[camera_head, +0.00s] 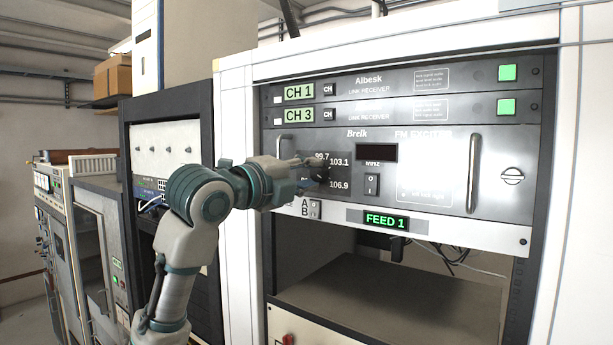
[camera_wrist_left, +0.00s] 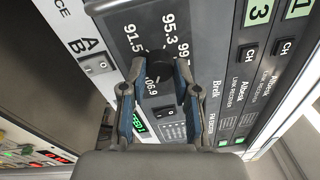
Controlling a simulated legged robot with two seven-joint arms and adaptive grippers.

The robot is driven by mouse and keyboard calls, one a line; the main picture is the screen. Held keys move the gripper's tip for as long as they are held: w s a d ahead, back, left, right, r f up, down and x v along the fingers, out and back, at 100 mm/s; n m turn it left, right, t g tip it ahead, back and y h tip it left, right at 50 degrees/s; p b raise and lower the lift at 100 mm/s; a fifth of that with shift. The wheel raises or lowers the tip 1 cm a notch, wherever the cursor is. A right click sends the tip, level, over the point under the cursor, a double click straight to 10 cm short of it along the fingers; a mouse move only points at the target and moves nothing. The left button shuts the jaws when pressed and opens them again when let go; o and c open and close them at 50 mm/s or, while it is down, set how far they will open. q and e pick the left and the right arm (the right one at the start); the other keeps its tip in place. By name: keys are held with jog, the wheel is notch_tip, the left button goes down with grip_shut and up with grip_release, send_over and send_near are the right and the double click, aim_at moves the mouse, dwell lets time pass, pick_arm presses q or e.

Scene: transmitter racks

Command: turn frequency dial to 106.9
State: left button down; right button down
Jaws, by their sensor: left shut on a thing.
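The frequency dial (camera_wrist_left: 158,66) is a black round knob on a dark panel of the FM exciter (camera_head: 430,165). In the left wrist view, the numbers 91.5, 95.3, 99 and 06.9 show around it, some partly covered. In the head view, 99.7, 103.1 and 106.9 show beside the dial (camera_head: 320,173), which my gripper partly hides. My left gripper (camera_wrist_left: 160,80) has its two fingers on either side of the knob and is shut on it. It also shows at the dial in the head view (camera_head: 312,170). The dial's pointer is not clear. My right gripper is not in view.
Right of the dial are a dark display (camera_head: 377,152), a rocker switch (camera_head: 372,185) and a metal handle (camera_head: 473,173). A FEED 1 sign (camera_head: 385,219) and an A/B switch (camera_head: 315,209) are below. Two link receivers (camera_head: 420,93) sit above. An open rack bay is underneath.

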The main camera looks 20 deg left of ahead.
pick_arm(q)
jog(key=m, duration=0.4)
jog(key=shift+w+f+m, duration=0.1)
jog(key=shift+f+m, duration=0.05)
jog(key=shift+m, duration=0.65)
jog(key=c, duration=0.8)
grip_release()
jog(key=shift+w, duration=0.35)
jog(key=shift+s+a, duration=0.1)
jog(key=shift+s, duration=0.15)
jog(key=v, duration=1.1)
jog(key=shift+a, duration=0.3)
